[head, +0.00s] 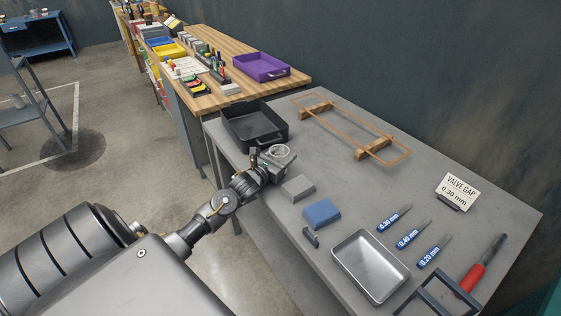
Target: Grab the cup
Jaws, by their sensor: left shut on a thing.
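The cup (280,152) is a small grey metal piece with a round rim, near the left edge of the grey workbench. My left arm reaches in from the lower left, and its gripper (264,166) is at the cup's near left side, shut on it. The gripper's fingers partly hide the cup's lower side. I cannot tell whether the cup touches the bench. My right gripper is out of view.
A black bin (254,142) stands just behind the cup. Grey (298,187) and blue (321,213) blocks lie in front. A metal tray (370,264), blue-labelled gauges (411,233) and a red-handled tool (470,278) lie to the right. The bench centre is clear.

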